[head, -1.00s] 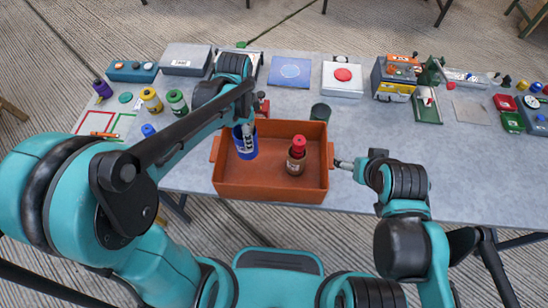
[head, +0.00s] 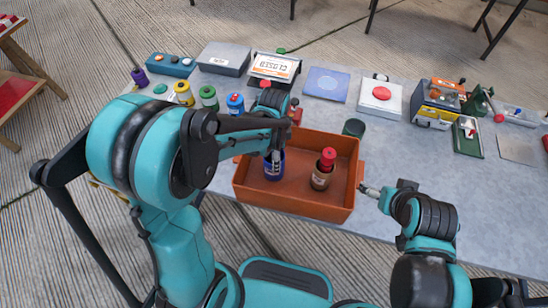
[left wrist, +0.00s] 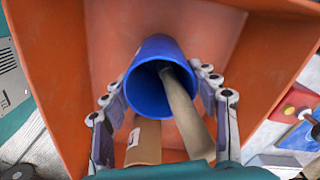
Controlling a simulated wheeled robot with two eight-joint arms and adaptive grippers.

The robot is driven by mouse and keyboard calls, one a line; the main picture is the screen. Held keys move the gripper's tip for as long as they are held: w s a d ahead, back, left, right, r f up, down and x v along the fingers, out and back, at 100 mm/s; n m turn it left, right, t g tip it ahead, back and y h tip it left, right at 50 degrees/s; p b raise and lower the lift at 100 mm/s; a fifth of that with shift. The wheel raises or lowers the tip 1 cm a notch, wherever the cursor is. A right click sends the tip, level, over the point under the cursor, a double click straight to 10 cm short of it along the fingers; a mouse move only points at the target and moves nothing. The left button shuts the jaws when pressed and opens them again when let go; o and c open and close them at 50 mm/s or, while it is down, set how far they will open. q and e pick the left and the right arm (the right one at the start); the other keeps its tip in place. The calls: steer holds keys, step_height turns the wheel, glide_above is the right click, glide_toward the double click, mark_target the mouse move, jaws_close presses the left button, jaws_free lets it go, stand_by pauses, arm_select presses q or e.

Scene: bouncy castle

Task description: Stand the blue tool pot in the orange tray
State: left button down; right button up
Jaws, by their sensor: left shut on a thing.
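The blue tool pot (head: 274,167) is upright within the left part of the orange tray (head: 292,204), with a tool sticking out of its top. My left gripper (head: 273,153) is shut on it. In the left wrist view, the fingers (left wrist: 165,100) flank the blue pot (left wrist: 150,94) and the tool's beige shaft rises from it. Whether the pot's base touches the tray floor cannot be told. My right gripper (head: 366,189) is beside the tray's right wall, outside it; its jaws are too small to read.
A brown bottle with a red top (head: 323,172) stands in the tray, right of the blue pot. Behind the tray are a dark green cup (head: 353,128) and a red object (head: 295,112). Yellow, green and blue jars (head: 235,104) stand at the left.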

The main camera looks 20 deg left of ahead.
arm_select(q)
steer(key=shift+c, duration=2.3)
jaws_free()
steer(key=shift+f, duration=0.1)
step_height(320, 180, up, 11)
steer(key=p, duration=0.4)
steer(key=s+a+r+n+t, duration=0.4)
steer(key=s+r+n+t, duration=0.2)
steer(key=s+n, duration=0.4)
steer(key=n+t, duration=0.1)
steer(key=n, duration=0.2)
steer(key=shift+s+a+r, duration=0.2)
steer(key=shift+a+r, duration=0.05)
steer(key=shift+a, duration=0.1)
